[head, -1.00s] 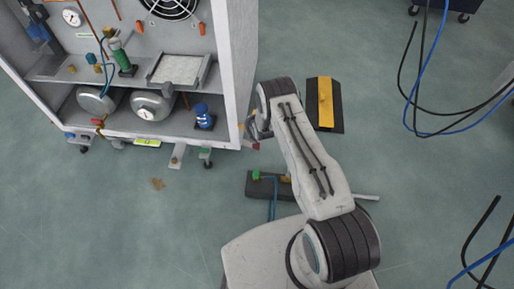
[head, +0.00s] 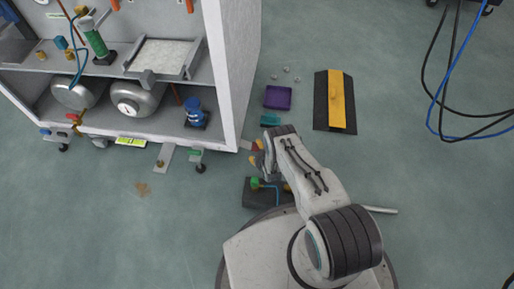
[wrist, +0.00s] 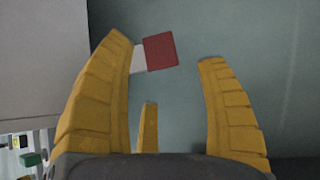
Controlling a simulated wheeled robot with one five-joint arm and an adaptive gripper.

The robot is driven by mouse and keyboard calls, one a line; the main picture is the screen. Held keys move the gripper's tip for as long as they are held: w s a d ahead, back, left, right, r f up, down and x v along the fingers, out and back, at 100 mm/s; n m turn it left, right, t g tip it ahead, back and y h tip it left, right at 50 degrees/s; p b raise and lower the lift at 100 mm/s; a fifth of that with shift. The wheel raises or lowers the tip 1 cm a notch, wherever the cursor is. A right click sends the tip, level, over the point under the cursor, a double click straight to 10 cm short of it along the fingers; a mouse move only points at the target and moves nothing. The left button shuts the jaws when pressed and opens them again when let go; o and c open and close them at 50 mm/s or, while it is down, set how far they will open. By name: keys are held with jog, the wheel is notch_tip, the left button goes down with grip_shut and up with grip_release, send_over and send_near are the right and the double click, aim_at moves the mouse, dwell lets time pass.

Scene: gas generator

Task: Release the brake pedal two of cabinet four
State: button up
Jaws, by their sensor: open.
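The cabinet (head: 233,85) stands at the upper left on casters. A brake pedal with a red pad (wrist: 161,50) on a white stem shows between my fingertips in the wrist view. In the head view the same red pad (head: 255,147) is a small patch at the cabinet's right bottom corner, partly hidden by my gripper. My gripper (head: 255,161) is open and empty, its yellow fingers beside the pad. In the wrist view, my gripper (wrist: 163,47) has its fingers spread on both sides of the pad; contact cannot be told. A green-tipped pedal (head: 197,157) is farther left.
A dark block with a green knob (head: 262,192) and blue hose lies on the floor beneath my arm. A purple tray (head: 278,97), teal block (head: 270,119) and black-yellow ramp (head: 335,101) lie beyond. Cables (head: 450,80) lie at the right.

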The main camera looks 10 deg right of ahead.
aim_at(257, 147)
jog(key=shift+b+x, duration=2.2)
jog(key=shift+b, duration=0.3)
jog(key=shift+b+x, duration=0.85)
jog(key=shift+x, duration=0.3)
